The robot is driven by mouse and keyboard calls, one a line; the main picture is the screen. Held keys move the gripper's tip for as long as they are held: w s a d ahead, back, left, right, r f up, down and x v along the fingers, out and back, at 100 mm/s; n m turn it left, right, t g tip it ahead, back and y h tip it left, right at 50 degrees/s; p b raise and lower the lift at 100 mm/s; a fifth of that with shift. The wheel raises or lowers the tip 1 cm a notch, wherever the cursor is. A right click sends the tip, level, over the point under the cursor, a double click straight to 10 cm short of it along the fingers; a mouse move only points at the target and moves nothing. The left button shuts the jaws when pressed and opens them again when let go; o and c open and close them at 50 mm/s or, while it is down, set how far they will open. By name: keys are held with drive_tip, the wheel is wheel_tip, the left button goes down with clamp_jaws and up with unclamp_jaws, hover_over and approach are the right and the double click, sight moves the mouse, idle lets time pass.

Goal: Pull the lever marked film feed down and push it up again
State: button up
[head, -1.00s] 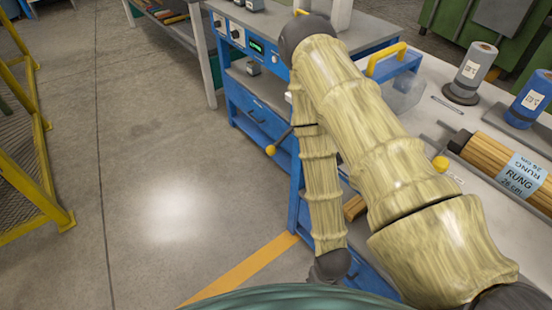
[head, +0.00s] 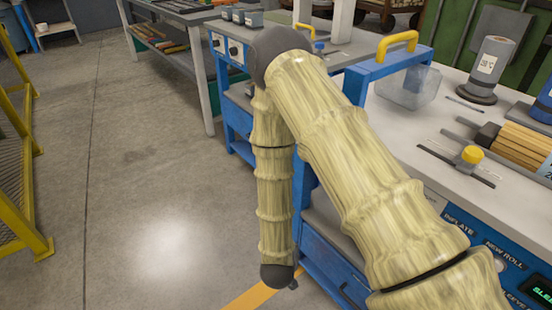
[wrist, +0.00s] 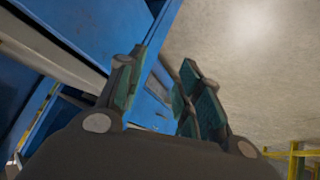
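No lever marked film feed can be made out now; my arm covers much of the bench's left side in the head view. A yellow knob (head: 470,155) stands in a slot on the bench top, right of my arm; no label on it is readable. My gripper (wrist: 160,88) shows in the wrist view with its two green-padded fingers apart and nothing between them. Blue panels lie behind and left of the fingers, with floor to the right. In the head view the gripper itself is hidden or too small to tell.
The blue bench front (head: 470,235) has labels reading inflate and new roll. A blue frame with a yellow handle (head: 397,42), a clear box (head: 408,88), a grey roll (head: 490,65) and wooden rods (head: 522,145) are on the bench. Yellow railing (head: 25,150) stands left; floor between is open.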

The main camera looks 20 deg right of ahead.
drive_tip(key=w+a+r+m+t+h, duration=0.1)
drive_tip(key=w+a+r+m+h, duration=0.15)
drive_tip(key=w+r, duration=0.4)
drive_tip(key=w+a+r+m+t+h, duration=0.15)
drive_tip(key=w+r+h, duration=0.25)
drive_tip(key=r, duration=0.5)
drive_tip(key=s+a+r+m+g+h, duration=0.1)
drive_tip(key=a+r+m+g+h, duration=0.2)
drive_tip(key=r, duration=0.6)
drive_tip(key=s+a+r+m+g+h, duration=0.1)
drive_tip(key=a+r+m+g+h, duration=0.25)
drive_tip(key=r, duration=0.55)
drive_tip(key=shift+t, duration=0.5)
drive_tip(key=b+x, duration=0.2)
drive_tip(key=x, duration=0.8)
drive_tip(key=shift+s+d, duration=0.15)
drive_tip(key=shift+d, duration=0.1)
clamp_jaws()
